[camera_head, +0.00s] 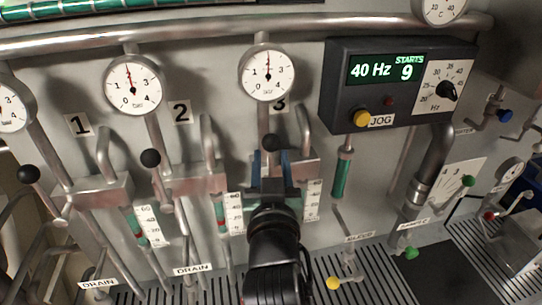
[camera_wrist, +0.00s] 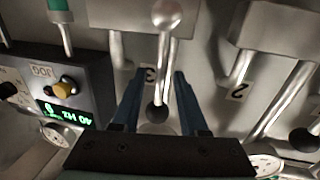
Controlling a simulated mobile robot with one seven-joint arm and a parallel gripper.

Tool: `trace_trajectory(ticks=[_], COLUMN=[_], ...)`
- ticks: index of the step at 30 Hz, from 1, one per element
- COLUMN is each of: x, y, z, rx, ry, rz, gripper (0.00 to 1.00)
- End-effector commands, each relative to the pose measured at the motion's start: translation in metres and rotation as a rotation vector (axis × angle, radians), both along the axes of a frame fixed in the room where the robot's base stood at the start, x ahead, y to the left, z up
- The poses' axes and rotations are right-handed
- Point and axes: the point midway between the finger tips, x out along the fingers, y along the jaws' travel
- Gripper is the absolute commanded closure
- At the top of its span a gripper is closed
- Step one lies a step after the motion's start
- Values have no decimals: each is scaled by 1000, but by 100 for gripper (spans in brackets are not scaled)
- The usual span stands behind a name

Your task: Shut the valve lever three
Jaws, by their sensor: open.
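Valve lever three has a black ball knob (camera_head: 271,143) just under the third gauge, beside the "3" label (camera_head: 281,104). My gripper (camera_head: 270,158) is in front of the third valve, and its two blue fingers point up the panel near the knob. The gripper hides the lever's lower part in the head view. In the wrist view the black knob (camera_wrist: 157,113) shows between the two blue fingers, with a gap on each side. My gripper (camera_wrist: 160,76) is open and holds nothing. The "3" label (camera_wrist: 150,75) also shows between the fingers.
Lever one's knob (camera_head: 29,174) and lever two's knob (camera_head: 150,158) are to the left. A control box (camera_head: 335,112) with a yellow button (camera_head: 362,118) stands out at upper right, reading 40 Hz and 9 starts. Pipes and gauges crowd the panel.

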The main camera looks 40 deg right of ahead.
Motion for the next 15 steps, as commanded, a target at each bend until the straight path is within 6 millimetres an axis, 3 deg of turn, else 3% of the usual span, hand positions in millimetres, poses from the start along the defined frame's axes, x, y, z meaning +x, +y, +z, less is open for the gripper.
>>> trace_trajectory(ticks=[8,15], x=[1,1], y=[-1,0], z=[0,0], rx=[-1,-1], ry=[-1,-1], rz=[0,0], gripper=[57,100])
